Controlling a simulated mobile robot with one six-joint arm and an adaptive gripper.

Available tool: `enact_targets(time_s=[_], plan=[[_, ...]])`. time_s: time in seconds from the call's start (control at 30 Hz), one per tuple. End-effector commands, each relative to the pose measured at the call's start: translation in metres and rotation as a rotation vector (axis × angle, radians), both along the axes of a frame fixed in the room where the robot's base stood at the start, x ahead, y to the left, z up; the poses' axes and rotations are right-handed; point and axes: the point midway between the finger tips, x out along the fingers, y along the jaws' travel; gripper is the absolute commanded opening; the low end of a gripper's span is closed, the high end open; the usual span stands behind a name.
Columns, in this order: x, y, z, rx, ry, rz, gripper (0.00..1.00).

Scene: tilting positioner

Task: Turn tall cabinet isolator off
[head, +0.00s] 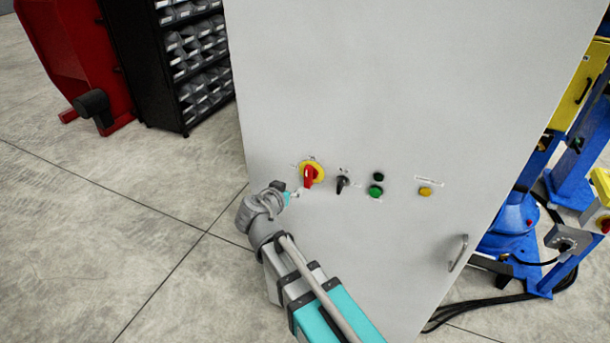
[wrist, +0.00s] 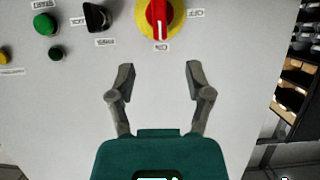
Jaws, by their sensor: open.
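The isolator is a red rotary handle (head: 309,176) on a yellow round plate, on the front of the tall grey cabinet (head: 400,80). In the wrist view the red handle (wrist: 158,18) stands at the top, partly cut off by the picture edge. Its white mark points down at the ON label (wrist: 161,47); the OFF label (wrist: 196,13) is to its right. My gripper (wrist: 159,78) is open and empty, its two fingers apart below the handle in the wrist view and not touching it. In the head view my gripper (head: 291,195) is just below left of the handle.
A black selector switch (head: 342,184), a green button (head: 376,191), a dark button (head: 378,176) and a yellow button (head: 425,191) sit right of the isolator. A door handle (head: 458,252) is lower right. A bin shelf (head: 190,60) stands behind left; open floor lies left.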

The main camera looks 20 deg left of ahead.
Motion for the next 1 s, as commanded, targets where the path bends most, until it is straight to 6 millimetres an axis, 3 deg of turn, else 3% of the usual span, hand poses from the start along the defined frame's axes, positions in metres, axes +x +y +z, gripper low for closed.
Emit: enact_targets(time_s=[0.27, 0.47, 1.0], plan=[[0.005, 0.0, -0.003, -0.001, 0.001, -0.001, 0.66], [0.021, -0.001, -0.011, -0.001, 0.001, -0.002, 0.66], [0.095, -0.006, -0.042, -0.002, 0.001, -0.001, 0.66]])
